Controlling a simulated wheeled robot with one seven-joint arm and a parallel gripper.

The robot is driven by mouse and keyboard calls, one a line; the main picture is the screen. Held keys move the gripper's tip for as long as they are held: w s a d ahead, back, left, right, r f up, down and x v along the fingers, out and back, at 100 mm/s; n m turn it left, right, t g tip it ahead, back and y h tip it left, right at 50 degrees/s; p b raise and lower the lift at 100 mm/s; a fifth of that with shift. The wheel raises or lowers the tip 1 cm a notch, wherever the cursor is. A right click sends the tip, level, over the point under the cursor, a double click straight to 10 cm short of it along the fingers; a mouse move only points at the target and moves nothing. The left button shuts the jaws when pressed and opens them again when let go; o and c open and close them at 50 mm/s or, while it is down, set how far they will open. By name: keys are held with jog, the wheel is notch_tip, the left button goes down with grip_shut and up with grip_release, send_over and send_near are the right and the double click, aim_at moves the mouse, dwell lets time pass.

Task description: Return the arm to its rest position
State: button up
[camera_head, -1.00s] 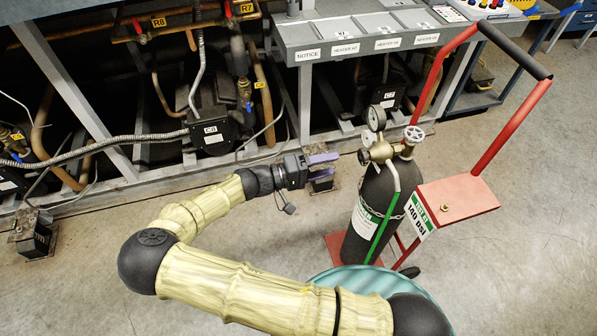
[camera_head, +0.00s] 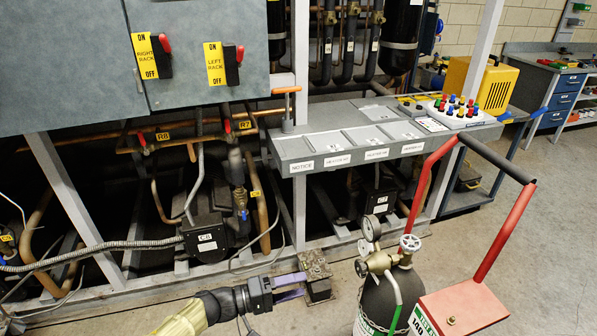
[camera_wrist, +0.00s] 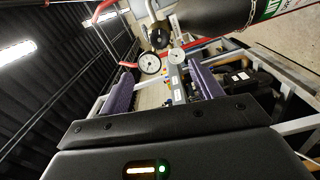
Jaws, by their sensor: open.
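My arm, in a pale yellow sleeve (camera_head: 184,320), enters at the bottom of the head view. My gripper (camera_head: 303,284) is open and empty, its two purple fingers pointing right. In the picture it overlaps a small metal foot block (camera_head: 317,268) at the base of the rack; I cannot tell the gap between them. In the wrist view my gripper (camera_wrist: 160,72) has its fingers wide apart with nothing between them. The rest of my arm is below the head view.
A gas cylinder (camera_head: 385,300) with gauges stands on a red hand cart (camera_head: 462,305) to the right of my gripper. The compressor rack, with its grey shelf (camera_head: 345,137) and pipes, is behind. Open floor (camera_head: 560,220) lies at the right.

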jog(key=s+d+r+m+g+y+p, duration=0.15)
jog(key=s+d+g+y+p, duration=0.25)
jog(key=d+g+y+p, duration=0.65)
jog(key=s+d+r+t+y, duration=0.2)
jog(key=d+r+t+y, duration=0.1)
jog(key=r, duration=0.6)
jog(key=s+d+r+t+y+p, duration=0.1)
jog(key=s+d+r+t+y, duration=0.1)
jog(key=r, duration=0.7)
jog(key=shift+s+d+t+y, duration=0.35)
jog(key=shift+d+t+y, duration=0.6)
jog(key=shift+t, duration=0.3)
jog(key=shift+c, duration=0.3)
jog(key=c, duration=0.6)
jog(key=shift+a, duration=0.15)
